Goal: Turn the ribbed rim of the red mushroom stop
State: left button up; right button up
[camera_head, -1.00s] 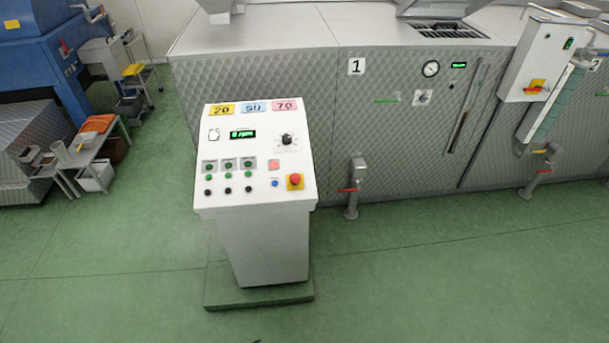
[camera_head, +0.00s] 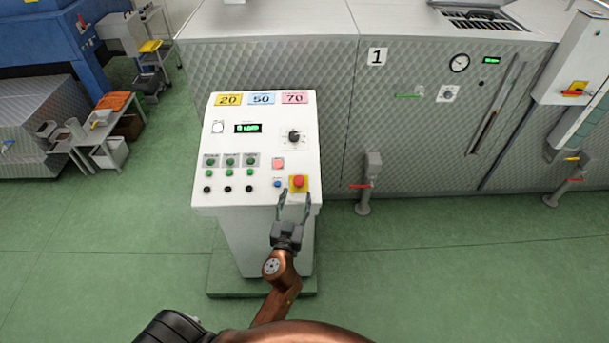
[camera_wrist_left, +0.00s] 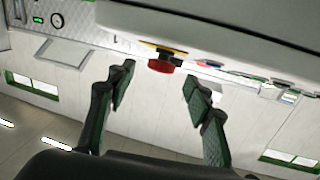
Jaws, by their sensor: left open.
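The red mushroom stop (camera_head: 299,181) sits on a yellow square plate at the lower right of the white control panel's sloping face. In the left wrist view the red stop (camera_wrist_left: 162,66) shows from the side, its yellow plate behind it. My left gripper (camera_head: 294,202) is open and empty, just in front of and below the stop in the head view. In the left wrist view the fingers of my left gripper (camera_wrist_left: 158,84) stand apart on either side of the stop's line, with no contact visible. The ribs on the rim are too small to make out. My right gripper is not in view.
The white control panel (camera_head: 230,145) also carries a rotary knob (camera_head: 294,137), a green display (camera_head: 247,128), a blue button (camera_head: 277,184) and several green and black buttons. A quilted metal machine (camera_head: 420,140) stands behind. The green floor (camera_head: 460,280) at right is clear.

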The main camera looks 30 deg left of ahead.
aim_at(298, 185)
pick_arm(q)
jog(key=shift+w+a+r, duration=0.15)
jog(key=shift+w, duration=0.2)
jog(key=shift+w+a+r, duration=0.15)
jog(key=shift+w, duration=0.2)
jog(key=p+x, duration=0.1)
jog(key=x, duration=0.4)
jog(key=shift+f, duration=0.15)
jog(key=shift+w+a, duration=0.15)
jog(key=shift+a, duration=0.05)
jog(key=shift+w, duration=0.15)
jog(key=shift+c, duration=1)
jog(key=c, duration=1)
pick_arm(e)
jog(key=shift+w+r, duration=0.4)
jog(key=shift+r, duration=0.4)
